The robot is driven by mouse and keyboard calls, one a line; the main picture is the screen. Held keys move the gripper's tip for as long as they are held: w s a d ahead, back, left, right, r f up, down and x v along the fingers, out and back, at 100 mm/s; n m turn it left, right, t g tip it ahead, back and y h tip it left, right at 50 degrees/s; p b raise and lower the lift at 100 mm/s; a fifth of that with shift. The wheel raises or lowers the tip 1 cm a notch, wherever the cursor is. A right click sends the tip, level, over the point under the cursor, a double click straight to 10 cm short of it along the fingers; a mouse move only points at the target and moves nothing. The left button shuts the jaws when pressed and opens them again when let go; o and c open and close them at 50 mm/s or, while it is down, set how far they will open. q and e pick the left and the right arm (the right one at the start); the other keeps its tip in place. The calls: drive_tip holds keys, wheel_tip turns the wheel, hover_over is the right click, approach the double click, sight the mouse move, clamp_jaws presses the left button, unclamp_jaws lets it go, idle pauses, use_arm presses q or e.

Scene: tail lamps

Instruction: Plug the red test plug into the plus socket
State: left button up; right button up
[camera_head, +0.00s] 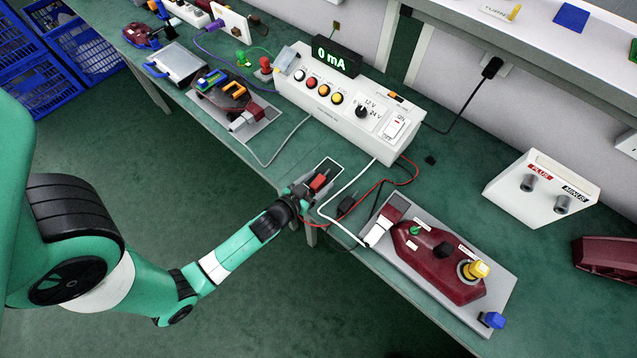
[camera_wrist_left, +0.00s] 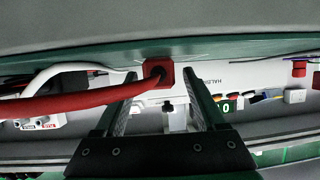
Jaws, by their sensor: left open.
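The red test plug (camera_head: 319,182) is at the bench's front edge, by a white-outlined patch. In the left wrist view the red plug (camera_wrist_left: 158,70) shows just beyond and between the fingertips, its red cable running left. My left gripper (camera_head: 308,188) is open at the plug; its two fingers (camera_wrist_left: 165,88) stand apart in the wrist view. I cannot tell whether they touch it. The plus socket (camera_head: 528,183) is a dark round post under the red PLUS label on a white box (camera_head: 540,200) at the right; the minus socket (camera_head: 562,204) is beside it. My right gripper is not in view.
A white power supply (camera_head: 340,115) reading 0 mA stands behind the plug. A black plug (camera_head: 346,205) and loose red and white cables lie nearby. A dark red lamp (camera_head: 440,262) on a grey plate lies between the gripper and the socket box. Bench right of the supply is fairly clear.

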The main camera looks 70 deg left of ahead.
sight(317, 182)
use_arm(q)
drive_tip(key=shift+w+a+f, duration=0.15)
drive_tip(key=shift+w, duration=0.05)
clamp_jaws()
idle(0.4)
drive_tip(key=shift+r+p, duration=0.45)
drive_tip(key=shift+r, duration=0.2)
drive_tip(key=r, duration=0.1)
drive_tip(key=r+p, duration=0.2)
drive_tip(key=shift+s, duration=0.25)
drive_tip(key=a+r+p+v, duration=0.2)
drive_tip(key=p+v, duration=0.1)
drive_tip(key=v, duration=1.3)
drive_tip(key=shift+r, duration=0.4)
